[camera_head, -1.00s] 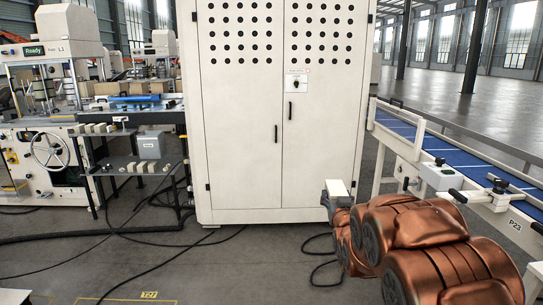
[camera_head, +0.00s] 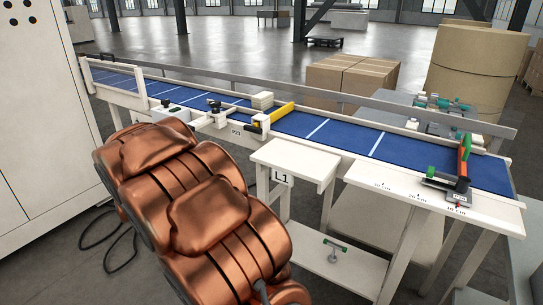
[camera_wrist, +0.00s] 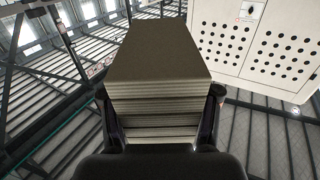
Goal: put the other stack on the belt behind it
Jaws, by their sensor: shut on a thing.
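A stack of flat grey-brown sheets or cards (camera_wrist: 155,55) fills the middle of the wrist view. My gripper (camera_wrist: 160,97) is shut on it, with one dark finger at each side. The blue belt (camera_head: 312,127) runs across the head view from upper left to right, between pale rails. A small pale stack (camera_head: 262,100) shows at the belt beside a yellow bar (camera_head: 282,112). My copper-coloured arm fills the lower left of the head view; my gripper and the held stack are outside that view.
A small white table marked L1 (camera_head: 296,160) stands before the belt. A white ledge (camera_head: 420,195) with a green-and-orange fixture (camera_head: 463,158) is at right. Cartons (camera_head: 350,80) and a large brown roll (camera_head: 470,70) stand beyond. A white cabinet (camera_head: 40,130) is at left.

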